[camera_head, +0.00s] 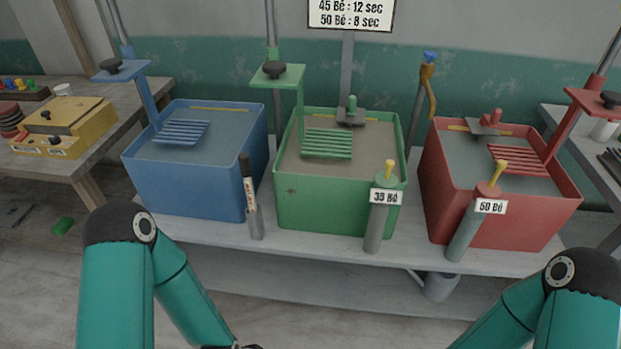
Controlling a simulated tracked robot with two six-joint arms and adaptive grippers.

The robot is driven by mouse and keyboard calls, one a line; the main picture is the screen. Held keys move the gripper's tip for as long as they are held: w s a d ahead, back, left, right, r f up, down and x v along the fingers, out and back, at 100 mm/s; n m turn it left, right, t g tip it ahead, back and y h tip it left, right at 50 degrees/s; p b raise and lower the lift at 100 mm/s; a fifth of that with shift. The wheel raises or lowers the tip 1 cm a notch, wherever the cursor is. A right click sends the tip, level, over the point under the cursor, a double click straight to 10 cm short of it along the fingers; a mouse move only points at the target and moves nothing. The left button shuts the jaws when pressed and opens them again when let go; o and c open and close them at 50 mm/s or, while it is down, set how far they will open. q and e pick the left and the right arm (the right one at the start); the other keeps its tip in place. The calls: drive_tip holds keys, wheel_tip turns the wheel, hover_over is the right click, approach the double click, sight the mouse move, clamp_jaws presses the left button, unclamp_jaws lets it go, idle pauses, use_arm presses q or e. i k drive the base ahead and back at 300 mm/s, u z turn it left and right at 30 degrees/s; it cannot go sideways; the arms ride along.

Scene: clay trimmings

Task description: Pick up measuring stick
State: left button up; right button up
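A thin stick (251,199) with a black upper end and a pale, marked lower part stands nearly upright between the blue tub and the green tub; it looks like the measuring stick. Its foot is at the front of the grey bench. My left arm comes in from the lower left and its far end runs out at the bottom edge, where only a small dark part shows. My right arm is at the lower right. Neither gripper's fingers are in view, and nothing of mine touches the stick.
A blue tub (190,186), a green tub (335,217) and a red tub (520,228) stand on the bench (310,252). Grey cylinders labelled 35 Bé (375,228) and 50 Bé (463,235) stand before the green and red tubs. A yellow box (62,122) is on the left table.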

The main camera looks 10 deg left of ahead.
sight(243, 161)
drive_tip(key=u, duration=1.1)
drive_tip(key=i, duration=0.15)
drive_tip(key=z, duration=2.65)
drive_tip(key=k, duration=0.95)
drive_tip(key=u, duration=1.1)
drive_tip(key=i, duration=1)
